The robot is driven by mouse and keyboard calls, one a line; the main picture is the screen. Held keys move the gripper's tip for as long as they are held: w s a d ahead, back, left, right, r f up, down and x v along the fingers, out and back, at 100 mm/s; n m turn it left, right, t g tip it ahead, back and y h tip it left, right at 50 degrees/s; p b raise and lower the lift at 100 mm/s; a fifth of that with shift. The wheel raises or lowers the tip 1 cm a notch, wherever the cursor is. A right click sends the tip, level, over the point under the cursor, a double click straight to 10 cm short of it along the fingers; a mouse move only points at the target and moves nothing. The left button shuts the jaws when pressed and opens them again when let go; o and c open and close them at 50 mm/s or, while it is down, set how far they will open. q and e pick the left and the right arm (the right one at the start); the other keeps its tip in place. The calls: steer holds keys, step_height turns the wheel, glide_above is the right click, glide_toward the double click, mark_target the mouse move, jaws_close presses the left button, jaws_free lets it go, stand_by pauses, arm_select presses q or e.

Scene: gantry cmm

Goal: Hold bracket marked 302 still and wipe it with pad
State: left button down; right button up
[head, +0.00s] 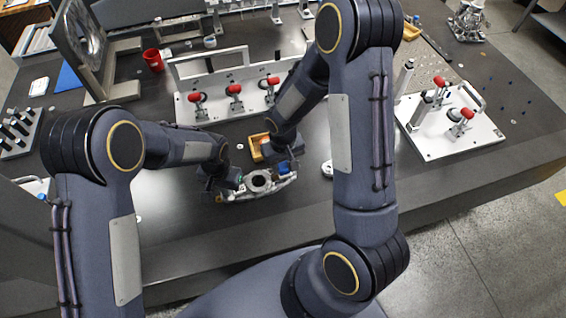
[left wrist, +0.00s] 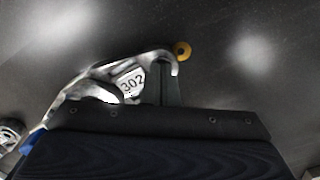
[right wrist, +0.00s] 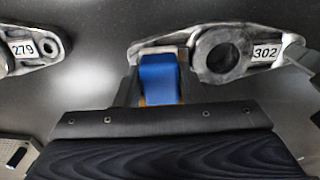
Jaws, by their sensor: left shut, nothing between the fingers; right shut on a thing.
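The silver bracket marked 302 (head: 258,183) lies on the dark table in front of me. Its label reads 302 in the left wrist view (left wrist: 132,84) and the right wrist view (right wrist: 265,52). My left gripper (head: 236,182) is shut and empty at the bracket's left end in the head view; its fingers show against the bracket end in the left wrist view. My right gripper (head: 284,168) is shut on the blue pad (right wrist: 158,78). The pad is at the bracket's other end, over its arm; whether it touches is not clear.
A second bracket marked 279 (right wrist: 22,48) lies nearby. A clamp fixture with red handles (head: 225,108) stands further back, and another clamp plate (head: 440,148) is at the right. The table's front strip is clear.

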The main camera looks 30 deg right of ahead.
mark_target(286, 174)
steer(key=shift+f, duration=1.35)
stand_by(0.8)
steer(key=shift+s, duration=0.15)
steer(key=shift+s, duration=0.4)
steer(key=shift+s+a, duration=0.1)
steer(key=shift+s, duration=0.35)
steer(key=shift+r, duration=0.1)
steer(key=shift+w, duration=1)
steer(key=shift+w, duration=0.15)
